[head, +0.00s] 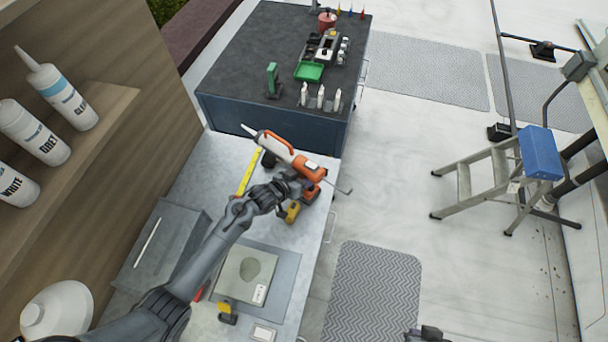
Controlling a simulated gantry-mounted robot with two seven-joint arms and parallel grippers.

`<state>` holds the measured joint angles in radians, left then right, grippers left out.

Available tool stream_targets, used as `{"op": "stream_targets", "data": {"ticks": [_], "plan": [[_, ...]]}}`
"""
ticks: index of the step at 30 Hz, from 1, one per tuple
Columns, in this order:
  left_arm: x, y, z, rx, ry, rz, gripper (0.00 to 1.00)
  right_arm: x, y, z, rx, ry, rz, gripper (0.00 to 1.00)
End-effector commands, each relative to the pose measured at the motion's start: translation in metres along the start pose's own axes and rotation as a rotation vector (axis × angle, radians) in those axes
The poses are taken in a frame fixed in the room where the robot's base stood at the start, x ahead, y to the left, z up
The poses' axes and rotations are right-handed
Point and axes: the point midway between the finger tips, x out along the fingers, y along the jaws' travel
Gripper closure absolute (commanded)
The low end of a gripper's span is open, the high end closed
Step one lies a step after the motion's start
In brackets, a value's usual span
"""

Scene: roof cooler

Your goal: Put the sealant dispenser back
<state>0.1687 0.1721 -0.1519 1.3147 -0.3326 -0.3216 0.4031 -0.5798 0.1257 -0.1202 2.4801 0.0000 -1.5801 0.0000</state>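The sealant dispenser (283,147), with a white barrel, orange frame and handle, pale nozzle and thin rod, shows above the far end of the grey workbench (205,168). Its nozzle points to the upper left and its rod reaches out past the bench's right edge. My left arm comes in from the lower left. My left gripper (294,182) is at the dispenser's orange handle and appears shut on it; its fingertips are partly hidden. A dark piece at the bottom edge, right of centre, may be part of my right arm, but no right gripper can be made out.
Yellow-and-orange tools (293,211) and a yellow level (247,173) lie by my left gripper. Sealant bottles (68,95) stand on a wooden shelf (118,100) at left. A dark-topped blue cabinet (240,60) holds a green tray (309,71). A stepladder (490,175) stands at right.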

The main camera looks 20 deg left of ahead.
Motion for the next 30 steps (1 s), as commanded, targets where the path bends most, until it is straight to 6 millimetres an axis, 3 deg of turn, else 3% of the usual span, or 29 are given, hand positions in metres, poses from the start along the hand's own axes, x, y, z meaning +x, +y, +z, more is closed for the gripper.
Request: {"op": "stream_targets", "data": {"ticks": [8,9,13,26,30], "plan": [[0.001,0.0,-0.003,0.001,0.01,0.002,1.0,0.002,0.0,0.001,0.0,0.0,0.0,1.0],[0.001,0.0,0.002,0.0,-0.001,0.0,0.49,0.002,0.0,0.001,0.0,0.0,0.0,1.0],[0.001,0.0,0.002,0.0,0.0,0.001,0.29,0.001,0.0,0.0,0.002,0.0,-0.001,1.0],[-0.001,0.001,-0.002,0.0,0.003,0.002,0.28,0.0,-0.002,-0.001,0.009,0.001,-0.007,1.0],[-0.011,0.001,0.0,0.0,0.003,0.003,0.28,0.002,-0.002,0.0,0.009,0.001,-0.007,1.0]]}}
